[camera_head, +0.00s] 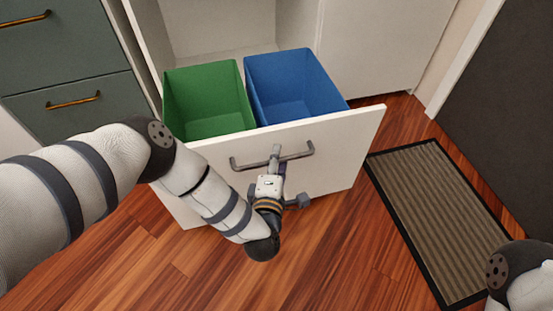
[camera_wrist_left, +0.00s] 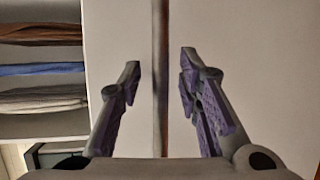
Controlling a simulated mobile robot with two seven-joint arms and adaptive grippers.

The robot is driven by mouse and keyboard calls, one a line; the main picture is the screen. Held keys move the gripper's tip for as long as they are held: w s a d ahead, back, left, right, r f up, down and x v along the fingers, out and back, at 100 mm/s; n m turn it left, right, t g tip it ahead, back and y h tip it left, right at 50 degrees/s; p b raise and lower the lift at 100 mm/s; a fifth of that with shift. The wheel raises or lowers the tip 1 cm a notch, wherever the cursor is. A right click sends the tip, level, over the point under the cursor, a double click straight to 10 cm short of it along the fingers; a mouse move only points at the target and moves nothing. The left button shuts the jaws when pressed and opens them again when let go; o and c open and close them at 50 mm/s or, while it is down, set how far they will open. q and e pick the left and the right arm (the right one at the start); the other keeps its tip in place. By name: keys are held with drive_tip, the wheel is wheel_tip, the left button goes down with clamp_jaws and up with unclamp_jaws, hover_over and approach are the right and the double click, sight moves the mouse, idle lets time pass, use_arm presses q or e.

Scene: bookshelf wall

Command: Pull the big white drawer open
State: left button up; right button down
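The big white drawer (camera_head: 335,150) stands pulled out of its cabinet, its white front facing me. A dark metal bar handle (camera_head: 245,164) runs across the front. My left gripper (camera_head: 275,155) is at the middle of this handle. In the left wrist view, the fingers of my left gripper (camera_wrist_left: 160,68) are apart, with the handle bar (camera_wrist_left: 160,110) upright in the picture between them and a gap on each side. My right gripper is not in view; only a bit of my right arm shows at the lower right.
A green bin (camera_head: 205,97) and a blue bin (camera_head: 290,85) sit inside the drawer. Grey-green drawers (camera_head: 70,75) stand at the left. A ribbed, black-edged mat (camera_head: 440,215) lies right of the drawer. The wooden floor (camera_head: 330,260) in front is clear.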

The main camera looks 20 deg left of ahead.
use_arm(q)
drive_tip(key=v, duration=1.2)
